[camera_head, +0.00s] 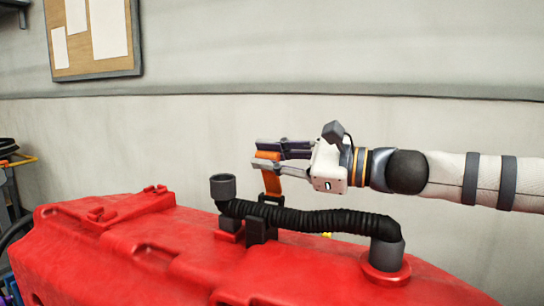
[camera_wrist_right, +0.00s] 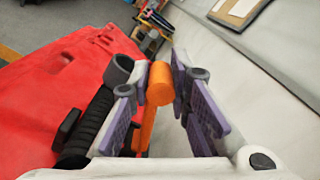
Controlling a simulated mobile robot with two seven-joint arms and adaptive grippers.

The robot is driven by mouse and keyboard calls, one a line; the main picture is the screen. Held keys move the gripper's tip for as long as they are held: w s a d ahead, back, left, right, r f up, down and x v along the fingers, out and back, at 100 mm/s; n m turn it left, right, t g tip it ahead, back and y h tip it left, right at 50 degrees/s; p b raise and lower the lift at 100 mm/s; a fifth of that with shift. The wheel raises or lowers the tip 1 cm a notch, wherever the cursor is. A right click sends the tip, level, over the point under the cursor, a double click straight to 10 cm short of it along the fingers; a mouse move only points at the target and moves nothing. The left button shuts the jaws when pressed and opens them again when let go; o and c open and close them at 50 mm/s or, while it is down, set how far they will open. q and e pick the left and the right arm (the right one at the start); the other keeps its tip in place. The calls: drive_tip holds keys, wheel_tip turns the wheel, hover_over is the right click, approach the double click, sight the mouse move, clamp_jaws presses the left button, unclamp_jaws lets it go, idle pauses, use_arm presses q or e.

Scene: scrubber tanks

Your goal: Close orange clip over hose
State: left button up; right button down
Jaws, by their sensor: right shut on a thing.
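The orange clip (camera_head: 272,183) stands up from a black bracket (camera_head: 262,229) on the red tank, leaning a little to the left, raised above the hose. My right gripper (camera_head: 267,157) comes in from the right and is shut on the clip's upper end. The right wrist view shows the clip's rounded orange end (camera_wrist_right: 160,84) between the purple finger pads. The black ribbed hose (camera_head: 318,220) runs across the tank top at the bracket; it also shows left of the fingers in the right wrist view (camera_wrist_right: 92,124). My left gripper is not in view.
The red tank (camera_head: 120,255) fills the lower part of the head view. A grey open-topped fitting (camera_head: 223,188) stands at the hose's left end, and a grey fitting (camera_head: 387,253) joins its right end. The grey wall behind is bare near the arm.

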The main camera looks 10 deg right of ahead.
drive_tip(key=shift+s, duration=0.1)
idle(0.4)
drive_tip(key=c, duration=1.5)
unclamp_jaws()
drive_tip(key=v, duration=1.2)
